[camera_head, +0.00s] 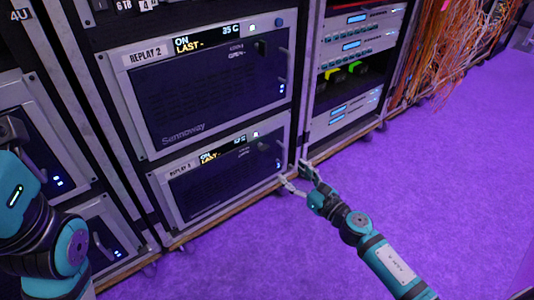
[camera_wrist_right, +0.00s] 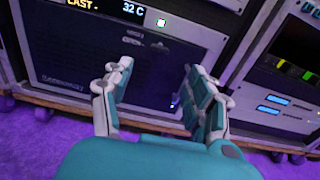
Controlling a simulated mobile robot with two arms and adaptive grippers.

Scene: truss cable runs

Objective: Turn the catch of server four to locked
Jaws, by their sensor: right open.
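Two dark server units with grey frames stand one above the other in the rack. The upper one (camera_head: 213,90) reads REPLAY 2. The lower one (camera_head: 225,182) has a label too small to read surely. I cannot tell which is server four. A small dark catch (camera_head: 264,146) sits at the lower unit's upper right, beside tiny lettering; its setting is unclear. A catch (camera_wrist_right: 160,44) also shows in the right wrist view. My right gripper (camera_head: 292,175) is open and empty, near the lower unit's bottom right corner. It also shows in the wrist view (camera_wrist_right: 150,75). My left gripper is not in view.
A rack with open shelves (camera_head: 350,70) stands to the right, with orange cables (camera_head: 450,45) beyond. More server units stand at the left, partly behind my left arm. A wooden edge (camera_head: 210,228) runs along the rack base. The purple floor (camera_head: 440,170) at right is clear.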

